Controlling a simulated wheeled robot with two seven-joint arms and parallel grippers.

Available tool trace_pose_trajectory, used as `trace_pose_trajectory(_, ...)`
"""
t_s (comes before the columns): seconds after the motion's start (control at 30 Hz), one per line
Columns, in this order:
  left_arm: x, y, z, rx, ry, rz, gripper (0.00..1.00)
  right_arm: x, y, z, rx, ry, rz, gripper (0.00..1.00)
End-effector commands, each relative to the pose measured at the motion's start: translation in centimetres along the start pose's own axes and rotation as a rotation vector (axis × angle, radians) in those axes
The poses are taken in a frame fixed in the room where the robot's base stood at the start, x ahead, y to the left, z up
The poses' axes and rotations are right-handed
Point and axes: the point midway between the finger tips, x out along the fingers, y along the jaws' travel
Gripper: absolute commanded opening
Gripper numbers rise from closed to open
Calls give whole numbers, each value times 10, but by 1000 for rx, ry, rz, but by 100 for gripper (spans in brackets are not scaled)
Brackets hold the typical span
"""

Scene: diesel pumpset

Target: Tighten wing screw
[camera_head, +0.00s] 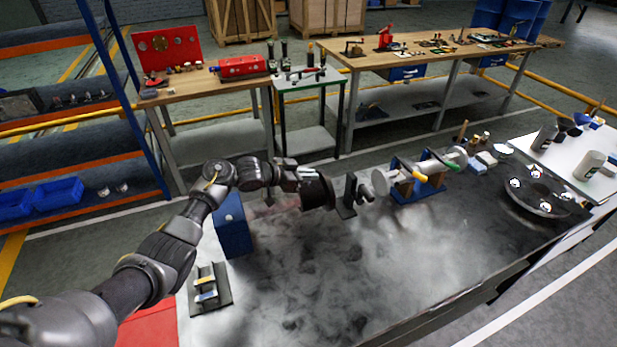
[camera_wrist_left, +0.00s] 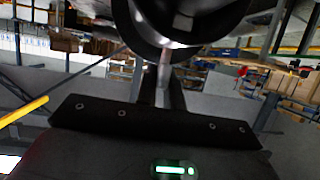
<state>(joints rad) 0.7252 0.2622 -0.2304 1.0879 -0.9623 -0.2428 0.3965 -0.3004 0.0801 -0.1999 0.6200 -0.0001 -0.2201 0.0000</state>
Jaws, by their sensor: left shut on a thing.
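My left gripper (camera_head: 302,178) reaches in from the left over the work table and is at the dark round part (camera_head: 319,193) of the pumpset. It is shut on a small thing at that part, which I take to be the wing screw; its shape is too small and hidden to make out. In the left wrist view a dark round ring (camera_wrist_left: 155,35) fills the top, and a thin pale piece (camera_wrist_left: 164,75) stands just below it. My right gripper is not in view.
A blue block (camera_head: 233,226) stands beside my left arm, and a small dark rack (camera_head: 207,288) lies in front of it. A black upright stand (camera_head: 346,197) is right of the round part. The front of the table (camera_head: 340,285) is clear.

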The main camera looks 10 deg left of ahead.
Motion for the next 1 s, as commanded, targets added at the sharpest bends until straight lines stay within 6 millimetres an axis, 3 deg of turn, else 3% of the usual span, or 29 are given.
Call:
trace_pose_trajectory(0.43,0,0,-1,5,1,11,0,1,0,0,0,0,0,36)
trace_pose_trajectory(0.47,0,0,-1,5,1,11,12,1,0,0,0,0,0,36)
trace_pose_trajectory(0.6,0,0,-1,5,1,10,30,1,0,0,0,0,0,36)
trace_pose_trajectory(1.0,-7,-1,0,6,2,8,31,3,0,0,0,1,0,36)
